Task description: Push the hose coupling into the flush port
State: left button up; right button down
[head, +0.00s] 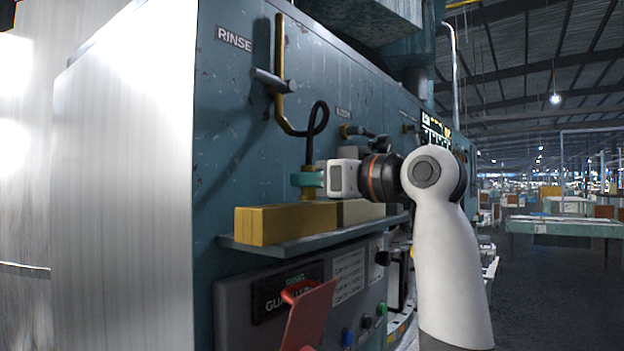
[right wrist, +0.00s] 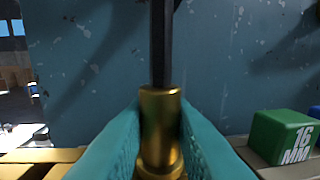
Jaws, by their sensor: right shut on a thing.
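In the head view my right gripper (head: 308,180) has teal fingertips and points left at the machine's front, above the shelf blocks. In the right wrist view its teal fingers (right wrist: 160,140) are shut on the upright brass hose coupling (right wrist: 160,105). A black hose (right wrist: 163,45) rises from the coupling. In the head view the hose (head: 311,140) loops up and back to the lower end of a bent brass pipe. My left gripper is out of view.
A shelf (head: 300,238) juts from the teal machine under the gripper. It carries a yellow block (head: 270,224) and a paler block (head: 358,212). A green block marked 16 MM (right wrist: 283,135) stands right of the fingers. A red part (head: 312,312) sticks up below the shelf.

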jog(key=shift+f, duration=0.15)
jog(key=c, duration=1.2)
grip_release()
jog(key=shift+s+d+b, duration=0.3)
jog(key=shift+d+b, duration=0.05)
jog(key=shift+b, duration=0.05)
jog(key=b+v, duration=0.4)
jog(key=v, duration=0.7)
jog(key=shift+s, duration=0.1)
